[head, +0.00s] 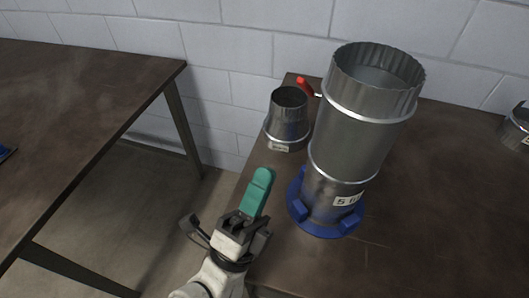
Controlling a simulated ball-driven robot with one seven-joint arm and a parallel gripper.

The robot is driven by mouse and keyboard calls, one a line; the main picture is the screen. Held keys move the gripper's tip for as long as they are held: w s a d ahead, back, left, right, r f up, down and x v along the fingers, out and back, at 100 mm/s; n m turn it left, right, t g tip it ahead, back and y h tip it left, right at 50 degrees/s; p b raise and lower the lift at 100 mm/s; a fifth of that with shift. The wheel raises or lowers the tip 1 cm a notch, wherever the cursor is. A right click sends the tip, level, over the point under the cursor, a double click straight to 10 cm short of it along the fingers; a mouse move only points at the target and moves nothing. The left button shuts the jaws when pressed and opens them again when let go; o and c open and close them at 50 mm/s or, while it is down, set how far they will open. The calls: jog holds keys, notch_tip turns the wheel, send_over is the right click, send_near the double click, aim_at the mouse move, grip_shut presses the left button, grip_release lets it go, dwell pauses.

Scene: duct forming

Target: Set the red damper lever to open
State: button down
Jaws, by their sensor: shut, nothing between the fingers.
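The red damper lever (306,87) sticks out up and left from the left side of the tall grey metal duct (352,135), near its upper part. Its short pale shaft shows beside the duct; any open or closed mark on it is too small to see. The duct stands upright in a blue ring base (322,228) and has a crimped top rim. My gripper (264,174), with green fingers, is shut and empty. In the picture it is left of the blue base and below the lever, apart from the lever.
A small tapered metal duct piece (288,125) stands on the brown table (440,220), left of the tall duct and below the lever in the picture. Another metal piece (517,127) is cut off at right. A second table (80,105) stands left across a gap. A block wall is behind.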

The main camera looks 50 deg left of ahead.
aim_at(301, 87)
jog(key=p+x, duration=0.3)
jog(key=x, duration=0.9)
jog(key=shift+w+a+r, duration=0.15)
jog(key=shift+w, duration=0.1)
jog(key=shift+p, duration=0.35)
